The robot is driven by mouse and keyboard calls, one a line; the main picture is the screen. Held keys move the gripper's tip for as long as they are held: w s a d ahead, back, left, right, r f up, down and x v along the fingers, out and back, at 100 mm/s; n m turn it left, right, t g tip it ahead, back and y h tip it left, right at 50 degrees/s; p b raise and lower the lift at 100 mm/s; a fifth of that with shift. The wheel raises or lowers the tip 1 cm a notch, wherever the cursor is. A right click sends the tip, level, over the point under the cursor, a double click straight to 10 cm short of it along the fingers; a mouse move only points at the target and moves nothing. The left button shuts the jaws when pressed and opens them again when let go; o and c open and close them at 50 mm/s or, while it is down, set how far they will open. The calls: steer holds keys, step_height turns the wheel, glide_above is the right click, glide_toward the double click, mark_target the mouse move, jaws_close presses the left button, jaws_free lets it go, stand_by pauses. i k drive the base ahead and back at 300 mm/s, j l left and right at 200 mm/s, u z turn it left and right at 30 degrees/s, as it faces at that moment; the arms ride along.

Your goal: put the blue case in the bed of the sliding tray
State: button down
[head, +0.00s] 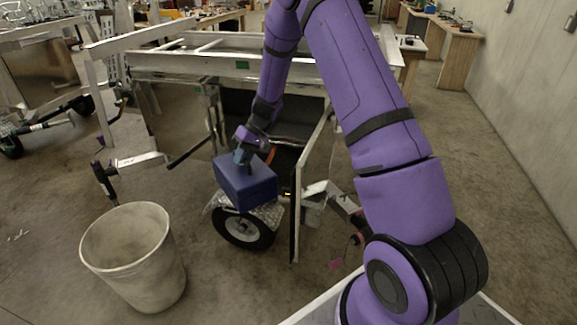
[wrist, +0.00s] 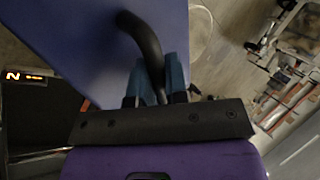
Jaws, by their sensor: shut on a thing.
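The blue case (head: 246,186) is a box held in the air in front of the trailer, above and partly covering a wheel fender in the head view. In the wrist view the blue case (wrist: 75,40) fills the upper left, with a curved black handle (wrist: 143,38). My gripper (head: 242,157) is above the case; its teal fingers (wrist: 158,84) are shut on the handle. The trailer's dark open compartment (head: 285,155) is behind the case, beside an open door. I cannot clearly make out the sliding tray; the case and my arm hide part of the compartment.
The trailer's wheel (head: 243,230) and silver fender (head: 268,213) are below the case. The open door (head: 297,215) stands upright to its right. A whitish bin (head: 135,260) stands on the floor at front left. Floor between bin and wheel is clear.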

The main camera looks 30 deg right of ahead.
mark_target(287, 174)
steer(key=i+j+z, duration=1)
steer(key=j, duration=0.2)
steer(key=i+j+z, duration=0.1)
steer(key=j+z, duration=0.15)
steer(key=j, duration=0.15)
steer(key=i+j+z, duration=0.25)
steer(key=j, duration=0.15)
steer(key=j+z, duration=0.25)
steer(key=j, duration=0.2)
steer(key=j+z, duration=0.25)
steer(key=j, duration=0.2)
